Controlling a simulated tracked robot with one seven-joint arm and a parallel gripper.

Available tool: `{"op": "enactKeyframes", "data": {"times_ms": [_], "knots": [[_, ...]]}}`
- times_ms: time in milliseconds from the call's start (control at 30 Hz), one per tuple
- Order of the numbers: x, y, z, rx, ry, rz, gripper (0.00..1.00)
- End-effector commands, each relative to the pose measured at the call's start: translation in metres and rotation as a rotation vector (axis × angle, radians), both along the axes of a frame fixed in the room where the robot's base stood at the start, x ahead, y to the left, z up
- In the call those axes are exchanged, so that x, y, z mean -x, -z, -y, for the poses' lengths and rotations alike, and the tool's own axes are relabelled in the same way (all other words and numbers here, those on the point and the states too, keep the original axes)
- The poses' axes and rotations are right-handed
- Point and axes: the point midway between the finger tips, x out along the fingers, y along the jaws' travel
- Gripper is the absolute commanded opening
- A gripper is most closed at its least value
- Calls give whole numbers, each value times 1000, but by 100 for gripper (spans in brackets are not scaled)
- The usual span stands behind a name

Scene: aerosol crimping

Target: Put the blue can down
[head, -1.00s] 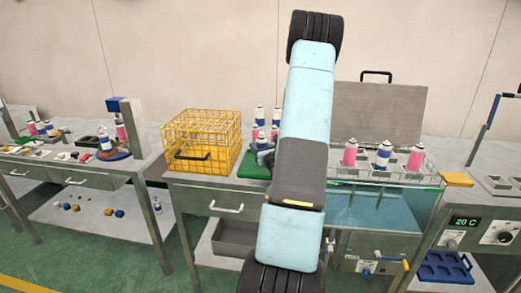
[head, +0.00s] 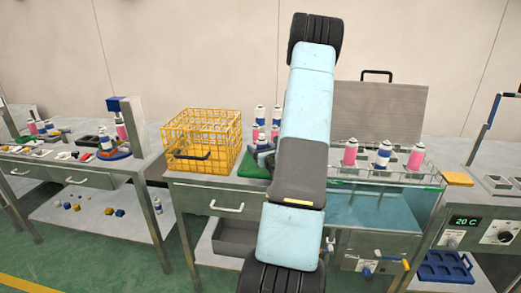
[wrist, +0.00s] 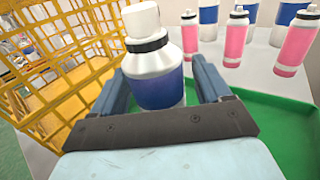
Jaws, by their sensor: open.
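The blue can (wrist: 160,92), white on top with a dark collar and a white cap, stands upright between the fingers of my gripper (wrist: 162,82) in the wrist view. The fingers are open, one on each side of it. The can is over or on the green tray (wrist: 262,120); its base is hidden by my gripper, so I cannot tell whether it touches. In the head view, the green tray (head: 253,168) shows beside the yellow basket. My gripper (head: 264,158) is partly hidden there by my arm, and I cannot make out the can.
The yellow wire basket (wrist: 68,62) stands close left of my gripper. Pink cans (wrist: 296,42) and other blue cans stand beyond the tray. In the head view, a wire rack (head: 347,172) with several cans sits over a water bath (head: 372,208) to the right.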

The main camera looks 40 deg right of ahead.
Motion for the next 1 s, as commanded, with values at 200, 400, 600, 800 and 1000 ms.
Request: {"op": "enactKeyframes", "data": {"times_ms": [200, 400, 600, 800, 1000], "knots": [[23, -1, -6, -1, 3, -2, 77], [60, -1, -17, -2, 1, -2, 77], [93, -1, -26, -2, 2, 0, 77], [112, -1, -32, 0, 1, -1, 77], [100, -20, -58, 36, -103, 6, 77]]}}
